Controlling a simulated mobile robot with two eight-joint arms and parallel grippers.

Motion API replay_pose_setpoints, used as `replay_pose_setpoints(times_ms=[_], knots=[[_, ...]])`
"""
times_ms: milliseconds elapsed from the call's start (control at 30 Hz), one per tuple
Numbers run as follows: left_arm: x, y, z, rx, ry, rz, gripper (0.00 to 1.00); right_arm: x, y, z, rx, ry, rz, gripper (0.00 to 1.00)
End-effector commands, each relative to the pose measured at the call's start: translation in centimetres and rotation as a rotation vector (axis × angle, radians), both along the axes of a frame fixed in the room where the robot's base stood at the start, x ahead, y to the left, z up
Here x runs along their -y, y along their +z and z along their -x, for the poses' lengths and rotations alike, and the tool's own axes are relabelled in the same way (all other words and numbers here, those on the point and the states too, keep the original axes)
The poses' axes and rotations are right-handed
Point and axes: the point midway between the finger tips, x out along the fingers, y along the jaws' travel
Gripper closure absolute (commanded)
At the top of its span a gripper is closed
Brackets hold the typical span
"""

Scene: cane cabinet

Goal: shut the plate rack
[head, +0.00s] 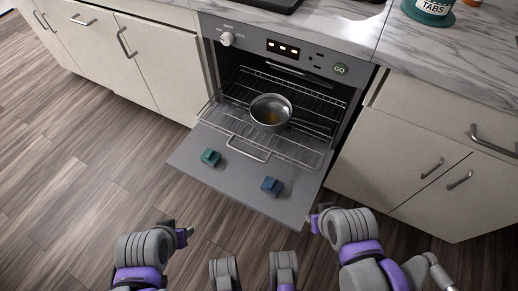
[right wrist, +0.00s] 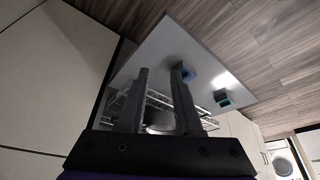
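The plate rack (head: 280,148) is a wire rack with a front handle (head: 248,149), standing partly out of the open appliance (head: 285,60), over its lowered door (head: 225,178). A metal pot (head: 271,110) with something brownish inside stands on the rack. In the right wrist view the rack (right wrist: 158,104) shows behind my right gripper (right wrist: 160,70), whose two fingers are apart with nothing between them. That gripper is not touching the rack as far as I can see.
A green block (head: 210,157) and a blue block (head: 272,186) are on the lowered door. Cabinets with handles flank the appliance. The countertop (head: 350,30) above holds a green jar (head: 428,10). The wooden floor (head: 75,175) to the left is clear.

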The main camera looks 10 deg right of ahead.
Motion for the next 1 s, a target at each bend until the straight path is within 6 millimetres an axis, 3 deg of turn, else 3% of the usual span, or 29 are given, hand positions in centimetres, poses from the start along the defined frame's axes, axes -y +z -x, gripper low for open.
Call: replay_pose_setpoints(times_ms=[100,300,367,667,800,1000], knots=[[0.0,0.0,0.0,0.0,0.0,0.0,0.5,0.0,0.0,0.0,0.0,0.0,0.0,0.67],[0.0,0.3,0.0,0.001,0.0,0.0,0.5,-0.2,0.1,-0.8,-0.008,0.103,0.057,1.0],[0.0,0.6,0.1,0.002,0.0,0.0,0.5,-0.4,0.2,-1.7,-0.017,0.211,0.12,1.0],[0.0,2.8,0.4,0.009,0.0,0.0,0.5,-3.1,-0.6,-8.7,-0.111,1.053,0.623,1.0],[0.0,3.8,0.5,0.012,0.0,0.0,0.5,-5.7,-1.6,-11.8,-0.181,1.445,0.877,1.0],[0.0,5.0,0.6,0.016,0.0,0.0,0.5,-9.9,-3.2,-14.9,-0.311,1.909,1.215,1.0]])
